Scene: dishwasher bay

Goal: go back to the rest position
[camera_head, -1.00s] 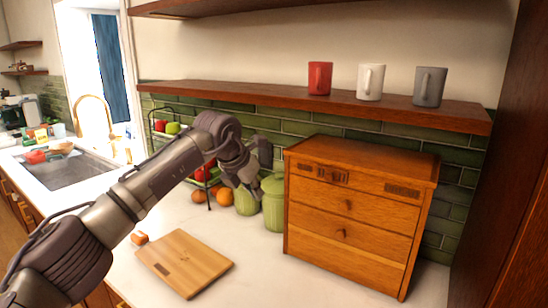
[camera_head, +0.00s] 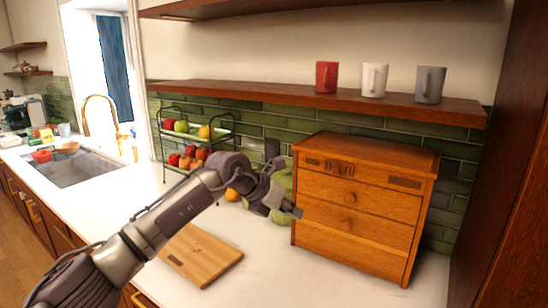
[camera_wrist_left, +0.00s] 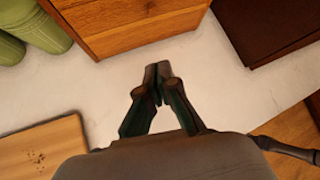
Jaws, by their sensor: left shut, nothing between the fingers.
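My left gripper (camera_head: 292,208) is above the white counter, in front of the green canisters and at the left front edge of the wooden drawer cabinet (camera_head: 350,240). In the left wrist view the fingers of my left gripper (camera_wrist_left: 157,80) are together and empty, with bare counter beneath and the cabinet (camera_wrist_left: 125,38) beyond them. My left arm comes in from the lower left of the head view and partly covers the canisters and the cutting board. My right gripper is not in view.
A cutting board (camera_head: 208,262) lies on the counter (camera_head: 270,275). Green canisters (camera_head: 281,182) stand beside the cabinet. A two-tier fruit rack (camera_head: 166,148) stands at the back. Red (camera_head: 326,77), white (camera_head: 374,80) and grey (camera_head: 429,85) mugs sit on the shelf (camera_head: 300,96). The counter's front middle is clear.

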